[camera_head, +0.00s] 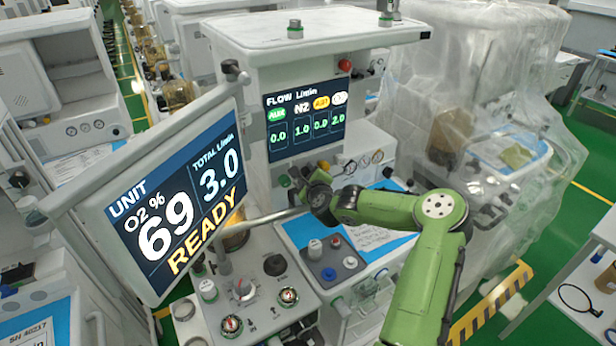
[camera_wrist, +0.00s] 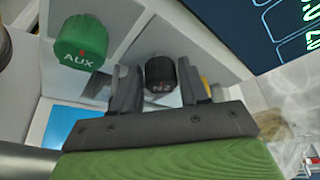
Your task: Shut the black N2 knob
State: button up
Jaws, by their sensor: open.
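The black N2 knob (camera_wrist: 160,74) shows in the wrist view, between the two fingers of my gripper (camera_wrist: 157,80). My gripper is open, with one finger on each side of the knob. I cannot tell whether either finger touches it. In the head view my gripper (camera_head: 300,176) is at the cart's front panel, below the flow screen (camera_head: 305,120), and largely covers the knob there. The flow screen reads 1.0 under N2.
A green AUX knob (camera_wrist: 80,43) is just left of my gripper in the wrist view. A tilted monitor (camera_head: 175,190) reading 69, 3.0 and READY stands left of my arm. A plastic-covered cart (camera_head: 490,110) stands at right.

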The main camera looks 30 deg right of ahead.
jog(key=c, duration=0.8)
jog(key=shift+o, duration=0.2)
jog(key=shift+r, duration=0.1)
jog(key=shift+s+p, duration=0.1)
jog(key=shift+p, duration=0.5)
jog(key=shift+r+m+y+p, duration=0.25)
jog(key=shift+m+p, duration=0.25)
jog(key=shift+p, duration=0.55)
jog(key=m+y+p, duration=0.1)
jog(key=p, duration=0.3)
jog(key=shift+m, duration=0.3)
jog(key=m+y+p, duration=0.1)
jog(key=m+p, duration=0.1)
jog(key=p, duration=0.2)
jog(key=shift+f+g+y, duration=0.1)
jog(key=shift+g+y, duration=0.15)
jog(key=shift+g, duration=0.05)
jog(key=shift+f+m+y+p, duration=0.15)
jog(key=shift+m+y+p, duration=0.3)
jog(key=shift+p, duration=0.4)
